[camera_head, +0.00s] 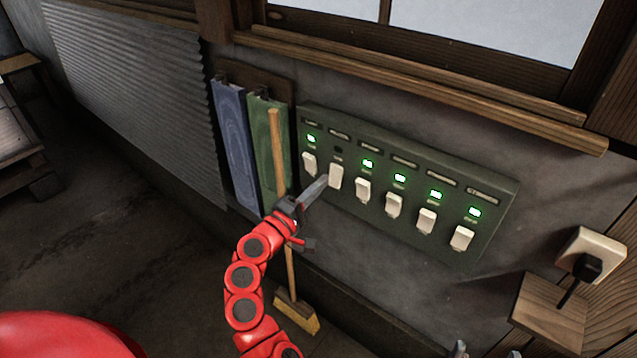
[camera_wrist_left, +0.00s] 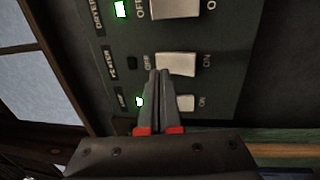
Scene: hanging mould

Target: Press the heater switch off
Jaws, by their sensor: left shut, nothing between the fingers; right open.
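A dark green switch panel (camera_head: 400,150) on the wall has a row of several white rocker switches, each with a small lamp. The second switch from the left (camera_head: 336,176) has a dark lamp (camera_head: 338,150); the other lamps glow green. In the left wrist view this switch (camera_wrist_left: 177,64) sits under a small label that seems to read heater. The tips also show in the left wrist view (camera_wrist_left: 159,73). My right gripper (camera_head: 487,352) is open at the bottom edge, mostly out of frame.
A broom (camera_head: 278,150) leans left of the panel, close behind my left gripper. Blue (camera_head: 232,130) and green (camera_head: 268,125) boards hang beside it. A socket with a black plug (camera_head: 590,258) and a wooden shelf (camera_head: 548,305) are at right. A wooden sill (camera_head: 430,80) runs above.

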